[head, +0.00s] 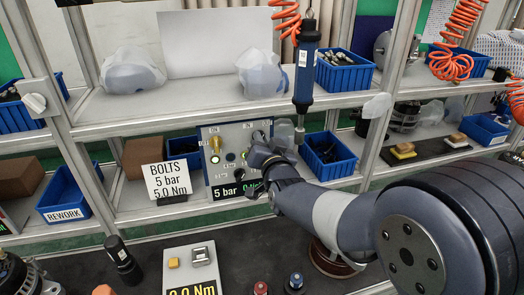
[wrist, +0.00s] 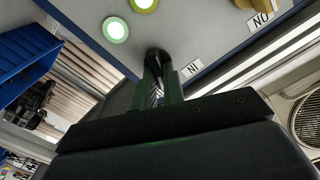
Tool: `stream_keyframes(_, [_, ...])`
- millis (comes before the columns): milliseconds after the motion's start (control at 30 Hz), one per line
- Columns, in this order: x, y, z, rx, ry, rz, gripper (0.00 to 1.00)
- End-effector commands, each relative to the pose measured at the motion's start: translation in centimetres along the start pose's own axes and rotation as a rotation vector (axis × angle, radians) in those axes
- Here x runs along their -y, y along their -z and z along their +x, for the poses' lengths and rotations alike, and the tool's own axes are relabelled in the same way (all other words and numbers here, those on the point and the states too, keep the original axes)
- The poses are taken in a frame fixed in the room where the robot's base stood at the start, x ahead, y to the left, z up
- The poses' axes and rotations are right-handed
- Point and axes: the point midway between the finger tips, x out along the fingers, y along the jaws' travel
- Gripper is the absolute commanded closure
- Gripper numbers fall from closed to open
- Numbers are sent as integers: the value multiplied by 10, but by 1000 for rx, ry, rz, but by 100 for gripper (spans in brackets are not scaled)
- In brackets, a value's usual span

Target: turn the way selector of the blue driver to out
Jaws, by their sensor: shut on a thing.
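The blue driver (head: 306,72) hangs upright from an orange coiled hose in front of the shelf. Behind it to the left stands a grey control panel (head: 205,133) with a brass knob, lamps and a display reading 5 bar. My gripper (head: 257,139) is at the panel's upper right. In the wrist view, my gripper (wrist: 158,85) is shut on a black selector knob (wrist: 156,56) on the panel face. A label reading IN upside down (wrist: 191,69) is beside the knob. My fingers hide part of the knob, and its pointing direction is unclear.
Lit green lamps (wrist: 116,30) sit close to the knob. A blue bin (head: 327,163) is right of the panel, and a BOLTS sign (head: 167,181) is left. A REWORK bin (head: 65,200) stands further left. A dark bench lies in front.

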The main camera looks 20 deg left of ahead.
Motion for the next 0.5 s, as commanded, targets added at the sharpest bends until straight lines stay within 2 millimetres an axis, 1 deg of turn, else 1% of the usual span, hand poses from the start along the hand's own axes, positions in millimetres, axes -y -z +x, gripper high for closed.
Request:
stream_keyframes(33, [-3,-5,0,-2,0,23,100])
stream_keyframes(200, [-2,-2,0,-1,0,78,100])
stream_keyframes(500, [-1,0,0,2,-1,95,100])
